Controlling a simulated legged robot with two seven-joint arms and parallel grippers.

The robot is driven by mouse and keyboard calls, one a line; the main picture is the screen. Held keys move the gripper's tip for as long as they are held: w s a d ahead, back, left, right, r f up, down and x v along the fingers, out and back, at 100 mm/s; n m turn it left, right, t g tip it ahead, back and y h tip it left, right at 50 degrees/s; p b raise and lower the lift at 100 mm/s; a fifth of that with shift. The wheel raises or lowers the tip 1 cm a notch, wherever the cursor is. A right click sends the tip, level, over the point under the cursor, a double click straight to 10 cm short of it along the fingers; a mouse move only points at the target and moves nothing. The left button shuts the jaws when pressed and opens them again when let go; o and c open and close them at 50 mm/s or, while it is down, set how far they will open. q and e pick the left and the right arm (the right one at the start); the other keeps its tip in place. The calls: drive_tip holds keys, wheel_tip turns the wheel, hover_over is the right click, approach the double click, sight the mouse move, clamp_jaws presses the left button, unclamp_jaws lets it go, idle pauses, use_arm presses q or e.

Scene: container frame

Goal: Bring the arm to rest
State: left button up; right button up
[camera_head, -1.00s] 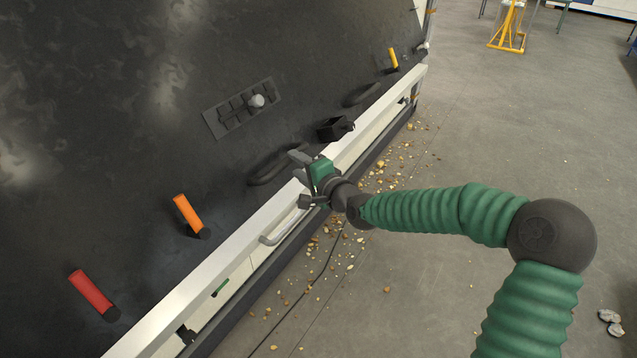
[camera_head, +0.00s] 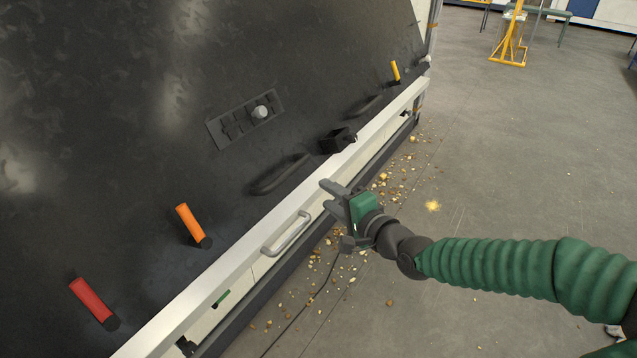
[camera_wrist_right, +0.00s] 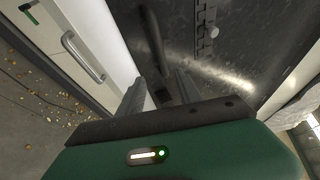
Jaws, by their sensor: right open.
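My right gripper (camera_head: 334,198) is open and empty at the middle of the head view. It hangs in front of the white rail of the dark panel, to the right of the metal drawer handle (camera_head: 287,234). My green ribbed right arm reaches in from the right. In the right wrist view the two fingers (camera_wrist_right: 160,92) are spread, with nothing between them. Beyond them are the black panel (camera_wrist_right: 240,30) and its dark loop handle (camera_wrist_right: 155,40). My left gripper does not show.
The large dark panel (camera_head: 110,130) carries a red handle (camera_head: 92,300), an orange handle (camera_head: 189,222), a yellow handle (camera_head: 395,71), a slotted plate with a knob (camera_head: 260,111) and a black box (camera_head: 334,141). Yellowish debris (camera_head: 395,178) lies on the floor. The grey floor at right is open.

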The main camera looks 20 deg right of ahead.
drive_tip(key=s+a+f+n+g+b, duration=0.2)
drive_tip(key=f, duration=0.6)
drive_tip(key=s+a+f+n+g+b, duration=0.2)
drive_tip(key=f+g+b, duration=0.1)
drive_tip(key=f, duration=0.6)
drive_tip(key=s+a+f+n+g+b, duration=0.2)
drive_tip(key=f, duration=0.6)
drive_tip(key=s+f+n+g+h+b, duration=0.3)
drive_tip(key=s+f+n+g+b, duration=0.3)
drive_tip(key=s+f+n+b, duration=0.3)
drive_tip(key=s+f, duration=0.3)
drive_tip(key=s, duration=0.3)
drive_tip(key=shift+s+a+f, duration=0.15)
drive_tip(key=shift+s+f, duration=0.15)
drive_tip(key=shift+f, duration=0.1)
drive_tip(key=shift+a, duration=0.25)
drive_tip(key=shift+d, duration=0.15)
